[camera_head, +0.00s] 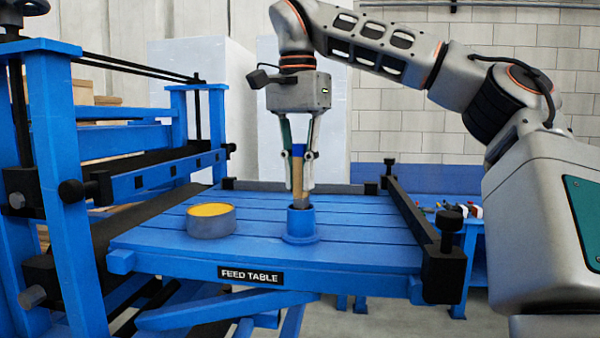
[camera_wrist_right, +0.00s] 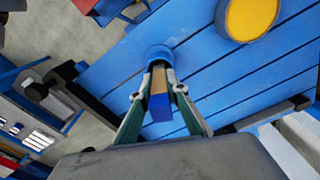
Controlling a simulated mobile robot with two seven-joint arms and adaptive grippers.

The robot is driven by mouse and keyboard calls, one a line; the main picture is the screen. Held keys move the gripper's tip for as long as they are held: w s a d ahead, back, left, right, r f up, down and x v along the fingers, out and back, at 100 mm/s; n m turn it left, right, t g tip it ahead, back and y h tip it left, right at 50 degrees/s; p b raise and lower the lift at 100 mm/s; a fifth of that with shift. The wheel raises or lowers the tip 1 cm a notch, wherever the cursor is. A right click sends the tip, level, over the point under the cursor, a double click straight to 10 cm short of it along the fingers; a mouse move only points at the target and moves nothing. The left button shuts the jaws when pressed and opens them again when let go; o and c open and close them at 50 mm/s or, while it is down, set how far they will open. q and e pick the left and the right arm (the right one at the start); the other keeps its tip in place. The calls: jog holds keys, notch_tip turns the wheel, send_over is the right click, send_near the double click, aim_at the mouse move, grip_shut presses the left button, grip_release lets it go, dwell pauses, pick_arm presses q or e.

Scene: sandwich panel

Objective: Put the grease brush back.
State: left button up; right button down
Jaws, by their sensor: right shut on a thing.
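The grease brush (camera_head: 298,180) is upright, with a blue upper end and a wooden-coloured lower part. My right gripper (camera_head: 298,188) is shut on the brush and points straight down. The brush's lower end is at the mouth of a blue round holder (camera_head: 301,226) on the feed table; whether it has entered the holder is hard to tell. In the right wrist view the brush (camera_wrist_right: 160,100) lies between the fingers, and the holder (camera_wrist_right: 159,54) shows just beyond its far end. My left gripper is not in view.
The blue feed table (camera_head: 370,232) has a slatted top. A grey tin of yellow grease (camera_head: 210,220) stands left of the holder. A black rail (camera_head: 415,215) with knobs runs along the right edge. A blue machine frame (camera_head: 60,180) stands at the left.

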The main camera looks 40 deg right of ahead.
jog(key=shift+f, duration=0.7)
jog(key=c, duration=1.9)
grip_release()
jog(key=r, duration=1.2)
jog(key=shift+a, duration=0.25)
